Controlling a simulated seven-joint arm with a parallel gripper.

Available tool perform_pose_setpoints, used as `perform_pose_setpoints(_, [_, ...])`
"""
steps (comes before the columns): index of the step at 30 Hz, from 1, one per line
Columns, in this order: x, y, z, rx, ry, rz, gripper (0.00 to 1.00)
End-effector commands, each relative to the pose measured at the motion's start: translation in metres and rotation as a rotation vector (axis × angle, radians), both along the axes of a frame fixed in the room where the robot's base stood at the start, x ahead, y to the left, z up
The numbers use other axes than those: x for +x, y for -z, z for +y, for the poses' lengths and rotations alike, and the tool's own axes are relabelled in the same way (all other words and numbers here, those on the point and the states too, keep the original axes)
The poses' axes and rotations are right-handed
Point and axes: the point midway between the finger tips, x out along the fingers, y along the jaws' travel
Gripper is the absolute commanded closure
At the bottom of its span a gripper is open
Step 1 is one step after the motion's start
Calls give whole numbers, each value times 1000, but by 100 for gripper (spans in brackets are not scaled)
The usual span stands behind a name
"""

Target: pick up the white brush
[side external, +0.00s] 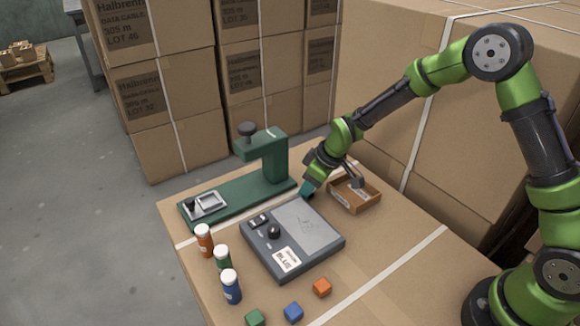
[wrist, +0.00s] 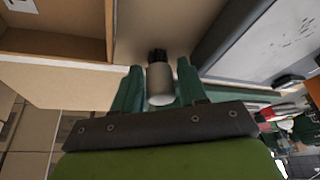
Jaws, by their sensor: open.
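In the wrist view, a pale cylinder with a black end, which looks like the white brush (wrist: 160,85), lies between the two teal fingers of my gripper (wrist: 158,67). The fingers stand apart on either side of it; I cannot tell whether either touches it. In the side view my gripper (side external: 307,189) is low at the far side of the table, between the grey device and the small open box. The brush cannot be made out there.
The grey device (side external: 317,224) and small cardboard box (side external: 344,208) flank my gripper closely. A green press (side external: 275,158) stands to the left.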

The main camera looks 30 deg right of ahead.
Motion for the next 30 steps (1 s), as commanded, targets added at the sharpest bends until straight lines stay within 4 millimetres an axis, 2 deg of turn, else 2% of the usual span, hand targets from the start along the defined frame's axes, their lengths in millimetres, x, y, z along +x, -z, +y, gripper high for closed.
perform_pose_setpoints(3, [0,0,0,0,0,0,58])
perform_pose_setpoints(4, [0,0,0,0,0,0,61])
perform_pose_setpoints(12, [0,-1,0,0,0,0,100])
perform_pose_setpoints(23, [0,-6,0,0,0,0,100])
perform_pose_setpoints(30, [1,-35,0,1,0,-4,100])
